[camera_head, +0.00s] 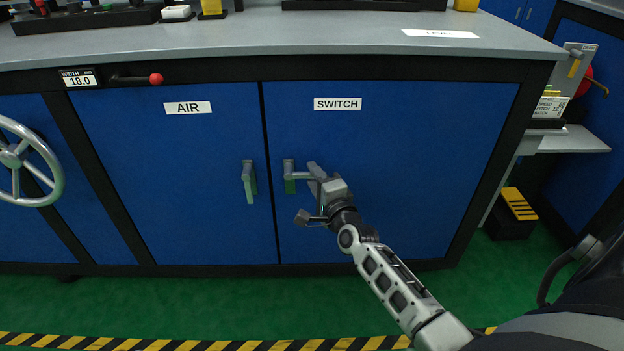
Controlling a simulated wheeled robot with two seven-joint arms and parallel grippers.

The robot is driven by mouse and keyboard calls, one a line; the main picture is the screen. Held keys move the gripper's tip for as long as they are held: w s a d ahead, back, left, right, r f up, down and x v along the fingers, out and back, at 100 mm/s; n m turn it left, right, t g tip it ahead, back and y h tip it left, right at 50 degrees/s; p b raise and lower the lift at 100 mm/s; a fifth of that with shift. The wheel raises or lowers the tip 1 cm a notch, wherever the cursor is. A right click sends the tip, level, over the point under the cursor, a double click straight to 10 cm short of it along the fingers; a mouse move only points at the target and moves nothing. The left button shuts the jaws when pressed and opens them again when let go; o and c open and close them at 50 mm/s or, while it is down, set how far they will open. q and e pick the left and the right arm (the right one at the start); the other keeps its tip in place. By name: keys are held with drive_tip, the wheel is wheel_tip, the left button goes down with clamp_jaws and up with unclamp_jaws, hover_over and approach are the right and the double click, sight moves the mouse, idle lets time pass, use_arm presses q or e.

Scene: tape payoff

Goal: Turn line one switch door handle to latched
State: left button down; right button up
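The switch door (420,150) is the blue cabinet door labelled SWITCH, and it looks closed. Its grey handle (289,170) sits near the door's left edge, with a green patch low on its mount. The lever points right, roughly level. My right gripper (309,194) is at the lever's right end, with its fingers spread, one above the other. The upper finger is close to the lever tip; I cannot tell whether they touch. The lower finger is well below the lever. My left gripper is not in view.
The closed AIR door (170,170) is on the left, with its handle (249,182) pointing down. A grey worktop (260,35) overhangs both doors. A handwheel (50,185) is at far left, and a red-knobbed lever (156,79) is under the worktop. The green floor in front is clear.

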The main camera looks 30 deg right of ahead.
drive_tip(key=shift+w+d, duration=0.1)
drive_tip(key=shift+w, duration=0.75)
clamp_jaws()
